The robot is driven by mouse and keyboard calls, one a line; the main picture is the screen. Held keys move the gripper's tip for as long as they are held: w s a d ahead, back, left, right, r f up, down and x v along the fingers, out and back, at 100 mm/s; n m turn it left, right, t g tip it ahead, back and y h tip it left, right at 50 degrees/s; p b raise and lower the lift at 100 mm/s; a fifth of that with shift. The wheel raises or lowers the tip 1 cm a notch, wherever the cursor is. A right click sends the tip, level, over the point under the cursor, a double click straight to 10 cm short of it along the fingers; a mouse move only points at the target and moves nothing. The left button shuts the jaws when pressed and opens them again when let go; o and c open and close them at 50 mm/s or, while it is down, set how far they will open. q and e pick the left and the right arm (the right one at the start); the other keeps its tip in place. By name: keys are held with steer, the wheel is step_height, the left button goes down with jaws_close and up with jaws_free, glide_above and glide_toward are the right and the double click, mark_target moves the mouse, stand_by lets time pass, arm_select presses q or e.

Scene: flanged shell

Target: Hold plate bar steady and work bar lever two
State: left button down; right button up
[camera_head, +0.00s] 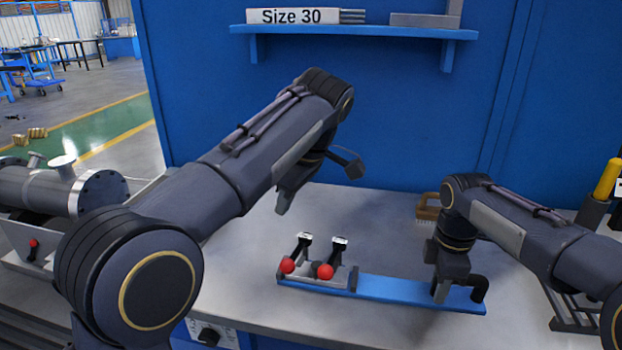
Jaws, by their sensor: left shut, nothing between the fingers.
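A blue plate (395,290) lies on the grey bench with a black bar (479,287) at its right end. At its left end is a metal block with two levers, each with a red knob: the left knob (288,265) and the right knob (325,271). Each lever has a small white label, too small to read. My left gripper (284,207) is shut and empty, above and behind the levers, apart from them. My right gripper (440,290) points down at the plate's right end, by the black bar; its finger gap is hidden.
A brush (427,210) with a wooden handle lies behind my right gripper. A shelf (350,32) with a "Size 30" box is on the blue back wall. A flanged metal shell (50,190) stands at the left.

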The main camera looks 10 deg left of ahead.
steer(key=o, duration=0.4)
steer(key=shift+c, duration=0.2)
steer(key=shift+r, duration=0.1)
